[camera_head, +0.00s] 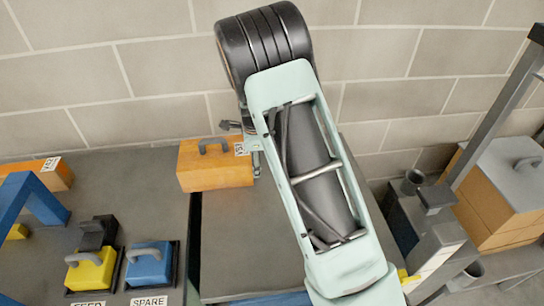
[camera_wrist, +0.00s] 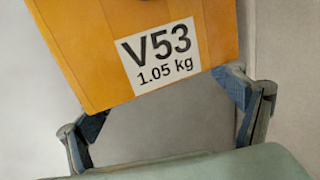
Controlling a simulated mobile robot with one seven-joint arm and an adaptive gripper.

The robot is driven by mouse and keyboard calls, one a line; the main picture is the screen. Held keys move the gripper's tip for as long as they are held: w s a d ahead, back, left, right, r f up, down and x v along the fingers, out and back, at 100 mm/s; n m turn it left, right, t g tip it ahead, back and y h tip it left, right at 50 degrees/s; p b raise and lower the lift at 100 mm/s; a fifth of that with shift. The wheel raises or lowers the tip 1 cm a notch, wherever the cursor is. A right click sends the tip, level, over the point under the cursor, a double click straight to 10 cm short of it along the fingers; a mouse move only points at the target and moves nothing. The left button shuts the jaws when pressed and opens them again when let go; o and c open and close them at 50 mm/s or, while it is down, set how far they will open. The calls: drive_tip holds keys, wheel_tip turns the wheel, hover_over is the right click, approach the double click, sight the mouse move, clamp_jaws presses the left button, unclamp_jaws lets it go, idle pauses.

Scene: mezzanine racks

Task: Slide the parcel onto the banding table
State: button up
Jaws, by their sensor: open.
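The orange parcel (camera_head: 208,175) has a grey handle on top and stands at the back, across the dark gap between two grey tabletops. In the wrist view its face (camera_wrist: 90,50) carries a white label reading "V53 1.05 kg". My gripper (camera_wrist: 155,112) is open, one finger at each lower side of the parcel; I cannot tell whether they touch it. In the head view my gripper (camera_head: 250,150) is at the parcel's right end, partly hidden by my arm. The left tabletop (camera_head: 140,205) bears a blue arch; no sign names the banding table. My arm covers much of the right tabletop (camera_head: 245,240).
A yellow block (camera_head: 90,270), a blue block (camera_head: 150,266) and a black block (camera_head: 98,232) stand at the left front, near "SPARE" and partly cut-off signs. The blue arch (camera_head: 35,195) is at far left. Grey-topped orange boxes (camera_head: 500,190) and a post stand right. A block wall closes the back.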

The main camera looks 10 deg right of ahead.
drive_tip(key=shift+a, duration=0.4)
drive_tip(key=shift+d+b, duration=0.35)
drive_tip(key=shift+d, duration=1.2)
wheel_tip(320, 180, up, 13)
drive_tip(key=p, duration=0.9)
drive_tip(key=shift+a, duration=0.1)
